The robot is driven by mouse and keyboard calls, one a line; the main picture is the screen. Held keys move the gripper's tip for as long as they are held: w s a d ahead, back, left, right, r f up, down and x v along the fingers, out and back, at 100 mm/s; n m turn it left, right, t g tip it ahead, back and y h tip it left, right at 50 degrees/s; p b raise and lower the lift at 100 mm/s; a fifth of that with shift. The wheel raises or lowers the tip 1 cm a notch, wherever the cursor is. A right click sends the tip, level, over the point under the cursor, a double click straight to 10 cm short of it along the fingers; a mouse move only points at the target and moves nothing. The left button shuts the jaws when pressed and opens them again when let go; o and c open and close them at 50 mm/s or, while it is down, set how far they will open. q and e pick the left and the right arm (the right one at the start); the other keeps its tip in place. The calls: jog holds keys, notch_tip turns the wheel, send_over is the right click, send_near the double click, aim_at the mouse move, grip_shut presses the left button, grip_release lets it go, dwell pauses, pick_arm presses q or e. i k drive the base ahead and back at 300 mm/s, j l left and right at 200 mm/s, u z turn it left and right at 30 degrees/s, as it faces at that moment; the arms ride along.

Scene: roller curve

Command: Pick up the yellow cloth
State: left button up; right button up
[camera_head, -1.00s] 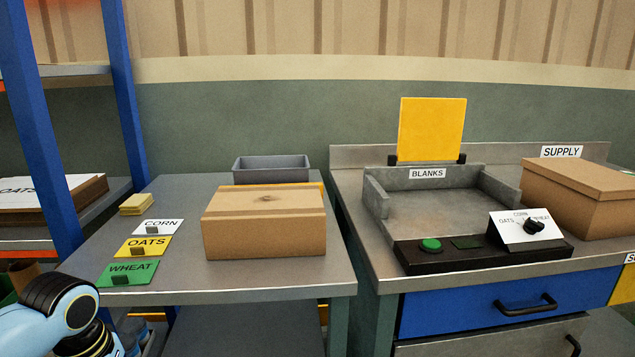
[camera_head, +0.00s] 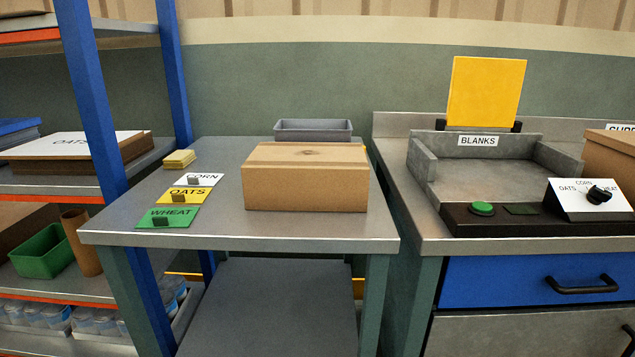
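The yellow cloth is probably the small folded pale-yellow stack (camera_head: 180,159) at the back left of the grey table (camera_head: 220,232). It lies flat behind the label cards, apart from the cardboard box. A larger flat yellow square panel (camera_head: 486,92) stands upright behind the blanks tray; it looks stiff. Neither of my grippers shows in the head view now.
A cardboard box (camera_head: 306,178) sits mid-table, with a grey bin (camera_head: 313,130) behind it. CORN (camera_head: 199,180), OATS (camera_head: 188,195) and WHEAT (camera_head: 168,217) cards lie at left. A blue-post shelf (camera_head: 97,100) stands left. The right bench holds a blanks tray (camera_head: 480,180) and control panel (camera_head: 520,220).

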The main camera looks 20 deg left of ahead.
aim_at(180, 160)
jog(key=u, duration=1.35)
